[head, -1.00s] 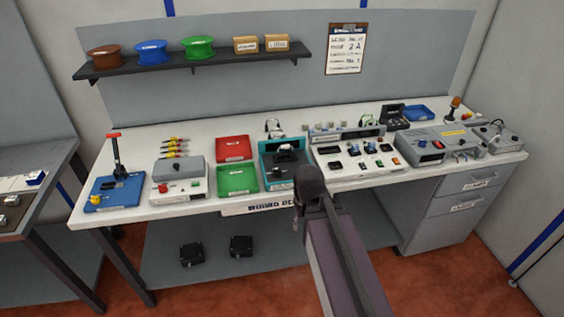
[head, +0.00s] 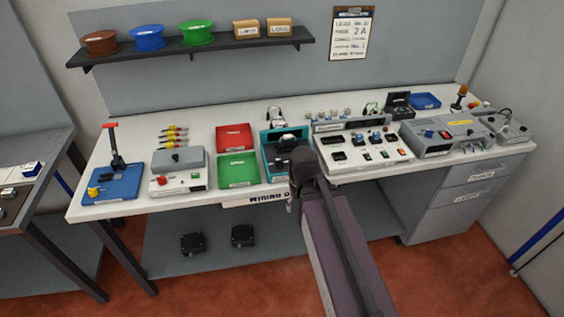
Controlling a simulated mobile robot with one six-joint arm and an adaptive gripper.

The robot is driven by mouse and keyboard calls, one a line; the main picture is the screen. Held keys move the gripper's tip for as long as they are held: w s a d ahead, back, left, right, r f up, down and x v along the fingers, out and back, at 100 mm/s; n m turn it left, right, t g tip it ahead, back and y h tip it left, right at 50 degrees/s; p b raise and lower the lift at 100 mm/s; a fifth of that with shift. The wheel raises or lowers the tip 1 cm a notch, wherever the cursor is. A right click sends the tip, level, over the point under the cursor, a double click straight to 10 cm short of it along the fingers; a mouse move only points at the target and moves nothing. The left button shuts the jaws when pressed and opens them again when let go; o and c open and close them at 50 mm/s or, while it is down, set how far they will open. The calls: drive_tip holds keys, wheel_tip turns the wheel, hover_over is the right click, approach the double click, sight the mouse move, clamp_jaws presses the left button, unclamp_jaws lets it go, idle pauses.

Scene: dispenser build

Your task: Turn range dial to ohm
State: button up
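A teal-framed station (head: 268,163) stands at the front middle of the bench, with a dark device inside it. My arm covers its front right part. Right of it is a light instrument panel (head: 345,167) with dark displays, small blue and dark knobs and coloured buttons. The range dial and its markings are too small to tell apart, so I cannot read its setting. My arm reaches up from the bottom right to a dark joint in front of the bench edge. My gripper's fingers do not show.
Red (head: 235,137) and green (head: 238,171) trays lie left of the teal station. A grey box unit (head: 178,160) and a blue-based lever press (head: 112,183) stand farther left. A grey power unit (head: 427,139) stands at right. A shelf with spools (head: 147,38) hangs behind.

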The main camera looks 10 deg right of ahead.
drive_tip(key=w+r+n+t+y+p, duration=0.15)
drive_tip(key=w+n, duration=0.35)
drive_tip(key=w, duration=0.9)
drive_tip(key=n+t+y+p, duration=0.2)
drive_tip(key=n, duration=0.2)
approach(281, 161)
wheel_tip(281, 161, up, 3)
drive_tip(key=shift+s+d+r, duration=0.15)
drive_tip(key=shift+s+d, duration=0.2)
drive_tip(key=shift+b, duration=0.45)
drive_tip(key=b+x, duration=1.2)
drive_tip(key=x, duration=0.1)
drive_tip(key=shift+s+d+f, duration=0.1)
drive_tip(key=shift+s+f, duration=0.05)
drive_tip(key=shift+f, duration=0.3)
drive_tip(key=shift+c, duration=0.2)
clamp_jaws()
